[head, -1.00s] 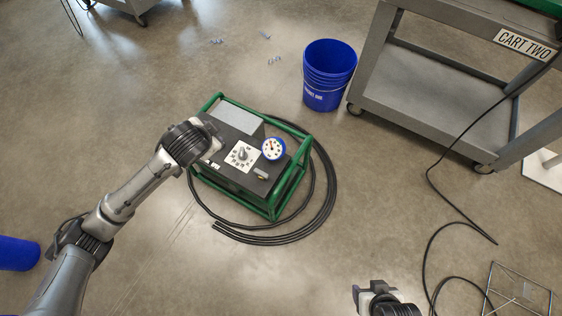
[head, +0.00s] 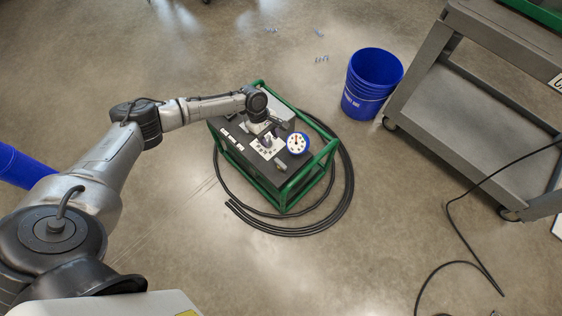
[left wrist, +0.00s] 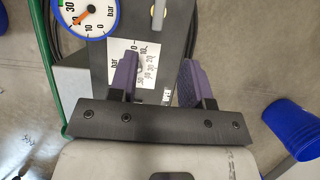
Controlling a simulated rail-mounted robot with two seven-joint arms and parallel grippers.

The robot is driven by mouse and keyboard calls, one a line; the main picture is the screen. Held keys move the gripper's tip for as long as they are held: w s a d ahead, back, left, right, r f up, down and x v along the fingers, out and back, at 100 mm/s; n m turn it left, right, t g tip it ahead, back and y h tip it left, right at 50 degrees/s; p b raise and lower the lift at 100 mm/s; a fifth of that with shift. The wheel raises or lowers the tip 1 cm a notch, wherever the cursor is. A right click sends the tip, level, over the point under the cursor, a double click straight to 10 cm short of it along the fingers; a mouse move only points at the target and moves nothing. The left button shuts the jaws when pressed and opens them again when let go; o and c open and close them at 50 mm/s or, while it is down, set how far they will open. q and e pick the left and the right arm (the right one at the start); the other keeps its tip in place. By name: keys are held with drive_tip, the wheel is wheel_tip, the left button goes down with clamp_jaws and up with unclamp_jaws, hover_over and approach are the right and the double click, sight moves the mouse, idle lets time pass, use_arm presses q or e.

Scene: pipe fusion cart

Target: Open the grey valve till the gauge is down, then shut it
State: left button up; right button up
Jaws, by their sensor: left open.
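The hydraulic unit, a dark box in a green tube frame (head: 327,158), stands on the floor. Its white scale plate (head: 266,147) lies on top, beside the round blue-rimmed gauge (head: 298,143). In the left wrist view the gauge (left wrist: 88,10) has an orange needle pointing between 10 and 30 bar. My left gripper (head: 276,132) is over the plate. Its purple-padded fingers (left wrist: 156,70) are open and apart, with the scale plate (left wrist: 125,50) partly behind them. The grey valve on the plate is mostly hidden by the gripper; I cannot tell if a finger touches it. My right gripper is out of view.
Black hose (head: 345,190) lies coiled on the floor around the unit. A blue bucket (head: 370,85) stands behind it to the right, beside a grey cart (head: 470,90). The floor in front is clear.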

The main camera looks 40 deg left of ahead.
sight(280, 163)
use_arm(q)
drive_tip(key=b+x, duration=0.6)
drive_tip(key=x, duration=0.5)
drive_tip(key=shift+d+f, duration=0.15)
drive_tip(key=shift+f, duration=0.25)
drive_tip(key=shift+b+x, duration=0.4)
drive_tip(key=shift+x, duration=0.55)
drive_tip(key=shift+r, duration=0.1)
drive_tip(key=shift+c, duration=0.2)
clamp_jaws()
